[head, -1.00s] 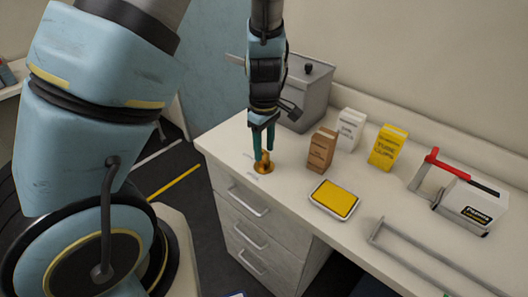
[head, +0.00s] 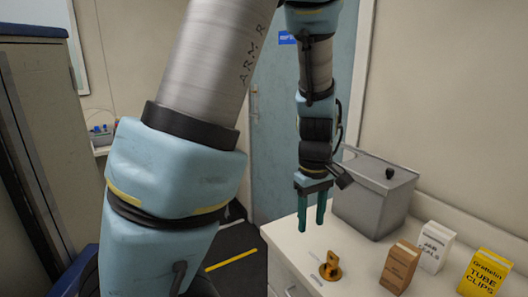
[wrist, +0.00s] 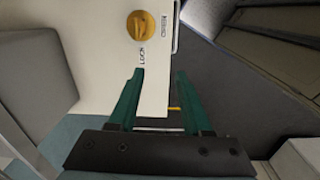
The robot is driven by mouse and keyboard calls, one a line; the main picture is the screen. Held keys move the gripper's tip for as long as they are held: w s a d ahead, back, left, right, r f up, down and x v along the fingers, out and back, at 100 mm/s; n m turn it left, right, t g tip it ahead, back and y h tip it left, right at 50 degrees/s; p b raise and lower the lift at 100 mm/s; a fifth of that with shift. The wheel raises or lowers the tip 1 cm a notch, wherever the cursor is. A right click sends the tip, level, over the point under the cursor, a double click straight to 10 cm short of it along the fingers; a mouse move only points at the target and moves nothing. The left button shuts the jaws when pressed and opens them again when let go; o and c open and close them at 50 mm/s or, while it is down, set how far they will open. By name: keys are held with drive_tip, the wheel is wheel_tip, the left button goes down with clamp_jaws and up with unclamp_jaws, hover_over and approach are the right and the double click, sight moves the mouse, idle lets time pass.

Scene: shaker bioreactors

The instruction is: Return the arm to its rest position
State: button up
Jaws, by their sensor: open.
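My gripper (head: 312,227) hangs in the air above the left end of the counter in the head view. Its two green fingers point down, apart and empty. A brass fitting with a round base (head: 330,268) stands on the counter below and slightly right of the fingers, apart from them. In the wrist view my gripper (wrist: 158,75) is open, and the round brass piece (wrist: 142,26) lies beyond the fingertips on the white counter, beside a small printed label.
A grey lidded bin (head: 372,195) stands on the counter close right of my gripper. A brown box (head: 399,267), a white box (head: 435,247) and a yellow box (head: 484,274) stand further right. A blue door (head: 262,140) is behind. Floor shows left of the counter.

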drive_tip(key=a+m+t+b, duration=0.1)
drive_tip(key=a+m+b, duration=0.2)
drive_tip(key=a, duration=1.6)
drive_tip(key=shift+s+a+f+m+t, duration=0.2)
drive_tip(key=shift+s+m+t, duration=0.1)
drive_tip(key=shift+m, duration=1.3)
